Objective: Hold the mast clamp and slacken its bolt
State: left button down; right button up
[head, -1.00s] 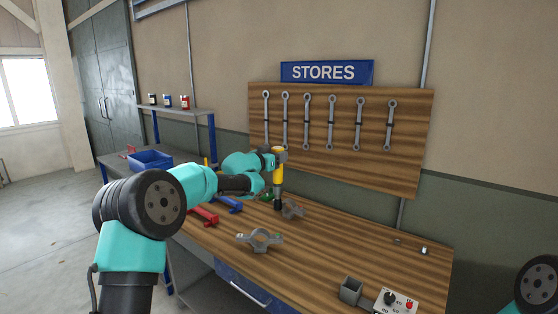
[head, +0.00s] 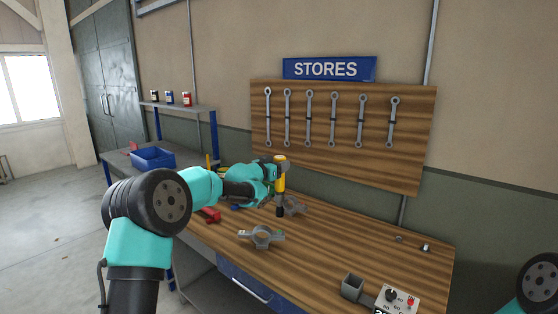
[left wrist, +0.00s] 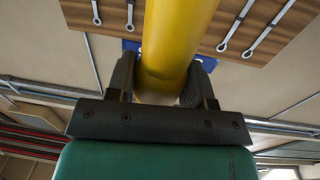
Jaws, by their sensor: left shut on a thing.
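My left gripper (head: 277,175) is shut on a yellow upright tool (head: 280,186) with a dark lower end. In the left wrist view the tool's yellow body (left wrist: 175,45) fills the space between the two fingers (left wrist: 165,90). A second grey clamp (head: 262,237), with a ring-shaped middle and side lugs, lies nearer the front. I cannot tell which is the mast clamp, and its bolt is too small to make out. My right gripper is out of view.
The wooden bench (head: 335,250) is clear in its middle right. A grey square holder (head: 352,286) and a control box (head: 397,299) stand at its front right. A red tool (head: 211,215) lies by my left arm. Several spanners hang on the wooden board (head: 340,165) behind.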

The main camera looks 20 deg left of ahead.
aim_at(279, 157)
pick_arm(q)
jog(key=shift+f, duration=2.5)
jog(key=shift+r, duration=4.85)
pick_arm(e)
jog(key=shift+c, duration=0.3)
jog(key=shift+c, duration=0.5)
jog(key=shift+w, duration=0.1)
